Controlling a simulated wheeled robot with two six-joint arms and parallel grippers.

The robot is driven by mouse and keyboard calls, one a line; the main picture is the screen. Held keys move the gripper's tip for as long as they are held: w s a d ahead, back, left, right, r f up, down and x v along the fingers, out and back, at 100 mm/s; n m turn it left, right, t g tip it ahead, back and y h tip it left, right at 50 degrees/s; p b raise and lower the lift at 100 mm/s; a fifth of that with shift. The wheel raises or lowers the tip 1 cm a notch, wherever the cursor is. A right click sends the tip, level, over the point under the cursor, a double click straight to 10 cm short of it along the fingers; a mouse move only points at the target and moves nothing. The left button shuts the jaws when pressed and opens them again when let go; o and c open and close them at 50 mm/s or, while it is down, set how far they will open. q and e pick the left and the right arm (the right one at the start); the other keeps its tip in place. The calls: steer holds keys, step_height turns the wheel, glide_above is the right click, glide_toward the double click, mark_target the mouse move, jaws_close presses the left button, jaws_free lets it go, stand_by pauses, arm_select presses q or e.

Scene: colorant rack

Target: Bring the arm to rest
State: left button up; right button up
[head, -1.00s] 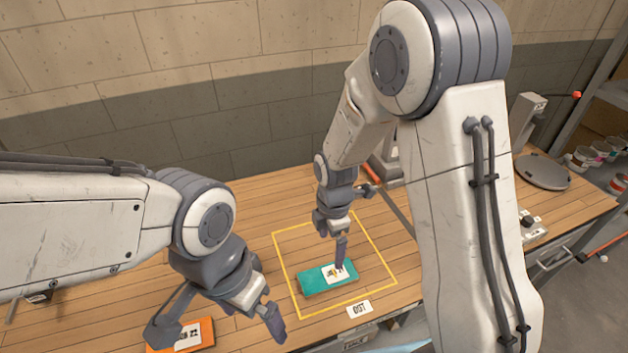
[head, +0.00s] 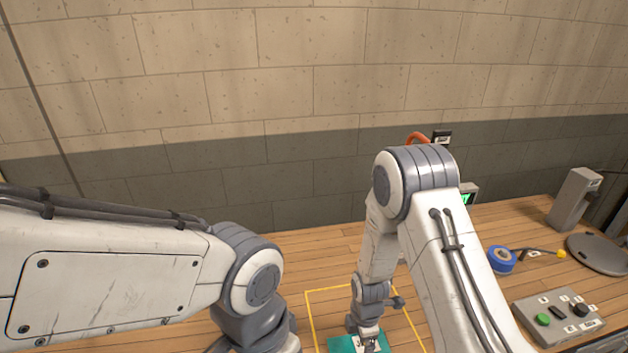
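In the head view, my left arm comes in from the left, and the visible part of my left gripper (head: 255,335) is cut off by the bottom edge, with its fingertips out of frame. My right arm reaches down over the table (head: 300,255). My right gripper (head: 368,340) is at the bottom edge, over or against a teal packet (head: 343,344) with a white label. The packet is only partly in frame, inside a yellow outlined square (head: 312,308). I cannot tell whether the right fingers touch or hold it.
At the right are a blue ring-shaped roll (head: 502,259), a grey control box (head: 560,318) with a green button, a grey round plate (head: 603,252) and a grey upright stand (head: 573,200). A block wall (head: 300,80) rises behind the table. The table's back-left strip is clear.

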step_height(320, 180, up, 3)
steer(key=shift+p, duration=0.6)
arm_select(q)
step_height(320, 180, up, 2)
steer(key=shift+r, duration=0.1)
arm_select(e)
steer(key=shift+w, duration=0.1)
